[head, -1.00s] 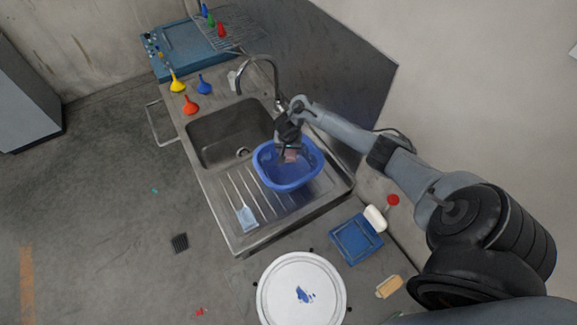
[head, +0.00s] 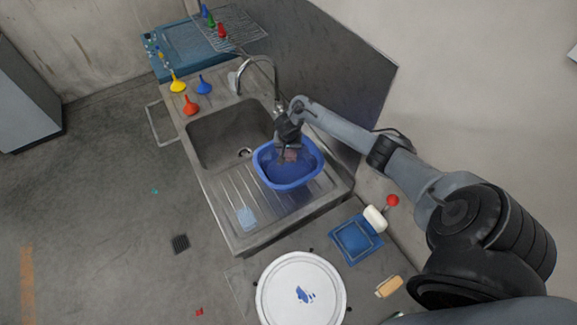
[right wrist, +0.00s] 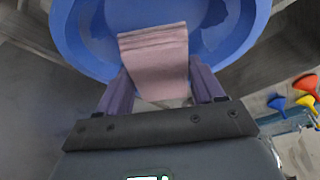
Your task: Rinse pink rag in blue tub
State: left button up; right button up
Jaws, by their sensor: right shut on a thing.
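The blue tub (head: 288,178) stands on the sink's drainboard, at the right end of the basin. My right gripper (head: 288,148) reaches down over the tub from the right. The pink rag (head: 291,156) is at its jaws, inside the tub's outline. In the right wrist view the pink rag (right wrist: 157,60) hangs folded between the two fingers (right wrist: 160,88), with the blue tub (right wrist: 235,25) beyond it. The right gripper is shut on the rag. I cannot tell whether the rag touches water. My left gripper is not in view.
The metal sink basin (head: 222,132) and faucet (head: 256,66) are left of and behind the tub. Yellow, blue and red funnels (head: 190,106) stand on the sink's left edge. A blue tray (head: 352,241) and a white round lid (head: 280,290) lie in front.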

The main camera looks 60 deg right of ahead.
jog(key=shift+r+p, duration=1.25)
jog(key=shift+p, duration=0.2)
jog(key=shift+r, duration=0.65)
